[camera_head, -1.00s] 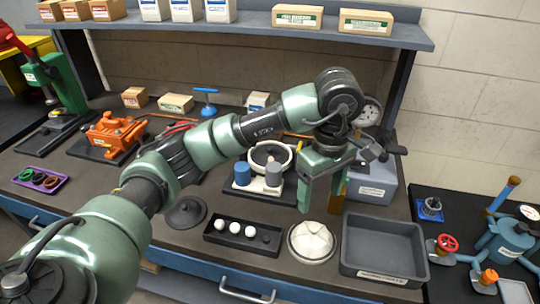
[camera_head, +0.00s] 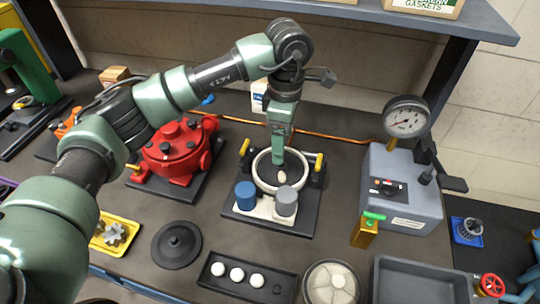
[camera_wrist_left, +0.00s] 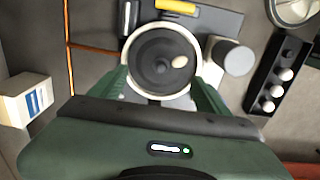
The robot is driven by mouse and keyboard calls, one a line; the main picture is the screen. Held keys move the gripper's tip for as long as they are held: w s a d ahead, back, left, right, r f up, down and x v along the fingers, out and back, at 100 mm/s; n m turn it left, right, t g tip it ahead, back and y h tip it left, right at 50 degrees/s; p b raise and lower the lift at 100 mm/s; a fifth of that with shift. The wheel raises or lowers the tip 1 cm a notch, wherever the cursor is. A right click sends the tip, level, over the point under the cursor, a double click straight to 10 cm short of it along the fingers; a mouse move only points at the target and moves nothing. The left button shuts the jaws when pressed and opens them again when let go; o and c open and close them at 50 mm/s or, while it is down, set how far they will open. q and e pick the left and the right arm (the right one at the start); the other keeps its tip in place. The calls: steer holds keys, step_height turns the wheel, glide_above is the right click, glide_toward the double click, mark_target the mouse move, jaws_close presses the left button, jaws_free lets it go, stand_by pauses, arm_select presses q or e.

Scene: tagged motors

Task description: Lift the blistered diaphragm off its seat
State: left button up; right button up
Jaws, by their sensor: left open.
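The blistered diaphragm (camera_head: 268,180) is a dark disc with a pale oval bump, lying inside a white ring seat (camera_head: 258,168) on a black-based fixture. In the left wrist view the dark diaphragm (camera_wrist_left: 152,72) sits within the ring seat (camera_wrist_left: 133,48), its bump right of the centre. My left gripper (camera_head: 277,160) is over the seat, pointing down. In the wrist view the left gripper (camera_wrist_left: 160,82) is open, its green fingers apart on either side of the lower part of the ring. Whether they touch anything cannot be told. My right gripper is not in view.
A blue cylinder (camera_head: 245,194) and a grey cylinder (camera_head: 286,200) stand in front of the seat. Yellow-handled clamps (camera_head: 319,166) flank it. A black disc (camera_head: 177,244), a tray of white balls (camera_head: 236,274) and a gauge box (camera_head: 400,190) are nearby.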

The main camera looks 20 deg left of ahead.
mark_target(291, 172)
arm_select(q)
steer(key=shift+s+f+p, duration=0.3)
steer(key=shift+f+p, duration=0.15)
steer(key=shift+f, duration=0.15)
steer(key=shift+s+f+p, duration=0.25)
steer(key=shift+f+p, duration=0.2)
steer(key=shift+f, duration=0.15)
steer(key=f, duration=0.1)
steer(key=f+p, duration=0.1)
steer(key=shift+w+a+f, duration=0.15)
steer(key=shift+w+f, duration=0.2)
steer(key=shift+f, duration=0.75)
steer(key=c, duration=0.8)
steer(key=shift+s, duration=0.1)
jaws_close()
steer(key=shift+s, duration=0.1)
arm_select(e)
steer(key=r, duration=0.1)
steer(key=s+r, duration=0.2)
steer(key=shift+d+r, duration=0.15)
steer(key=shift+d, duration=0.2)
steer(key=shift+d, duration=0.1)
